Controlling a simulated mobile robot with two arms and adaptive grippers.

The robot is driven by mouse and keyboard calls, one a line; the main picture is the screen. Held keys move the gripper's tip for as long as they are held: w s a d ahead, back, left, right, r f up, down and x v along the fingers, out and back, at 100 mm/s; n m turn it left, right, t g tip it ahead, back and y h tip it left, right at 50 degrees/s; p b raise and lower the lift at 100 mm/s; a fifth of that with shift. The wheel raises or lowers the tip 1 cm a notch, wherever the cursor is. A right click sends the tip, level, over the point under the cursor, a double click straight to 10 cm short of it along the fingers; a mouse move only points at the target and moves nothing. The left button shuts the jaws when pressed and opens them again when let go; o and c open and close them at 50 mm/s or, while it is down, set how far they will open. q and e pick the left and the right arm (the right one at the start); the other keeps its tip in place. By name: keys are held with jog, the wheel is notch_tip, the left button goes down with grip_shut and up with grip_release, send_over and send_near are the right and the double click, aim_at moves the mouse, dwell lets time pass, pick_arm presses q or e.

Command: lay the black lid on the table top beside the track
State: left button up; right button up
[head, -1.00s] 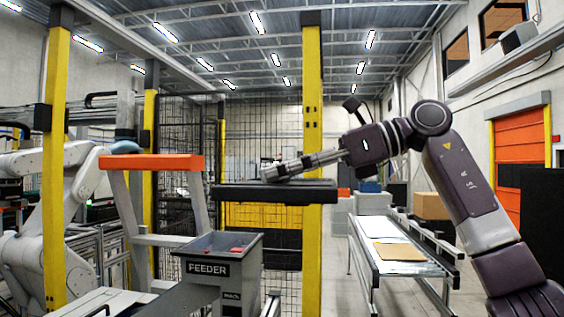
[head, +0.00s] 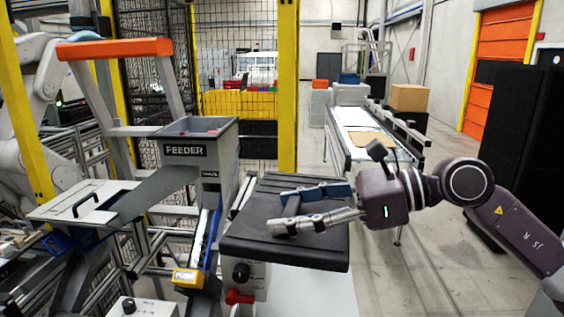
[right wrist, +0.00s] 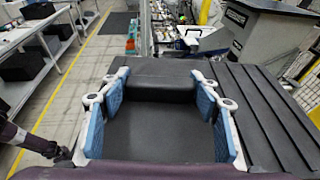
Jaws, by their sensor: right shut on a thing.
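The black lid (head: 240,247) is a broad, flat dark slab with grooves on its top, roughly level in the head view. My right gripper (head: 292,224) reaches over it from the right and is shut on its raised middle. In the right wrist view the blue finger pads (right wrist: 152,105) stand on both sides of the lid's dark raised block (right wrist: 150,78). The track (head: 207,235) runs down from the feeder, left of the lid. A white table top (head: 310,292) shows below the lid's front edge. Whether the lid touches it is hidden. My left gripper is not in view.
The grey feeder (head: 205,140) stands behind and left of the lid. A control box with a black knob and a red knob (head: 238,296) is under the lid's front left. A yellow push block (head: 188,278) sits at the track's lower end. A roller conveyor (head: 350,125) stands farther back.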

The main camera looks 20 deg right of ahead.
jog(key=s+d+f, duration=0.1)
jog(key=s+f, duration=0.2)
jog(key=f, duration=0.4)
jog(key=s+f, duration=0.3)
jog(key=f, duration=0.5)
jog(key=s+d+f+m+t, duration=0.1)
jog(key=s+f, duration=0.2)
jog(key=f, duration=0.4)
jog(key=shift+d+f+h, duration=0.3)
jog(key=shift+f, duration=0.05)
jog(key=shift+w+a+f, duration=0.1)
jog(key=shift+f, duration=0.05)
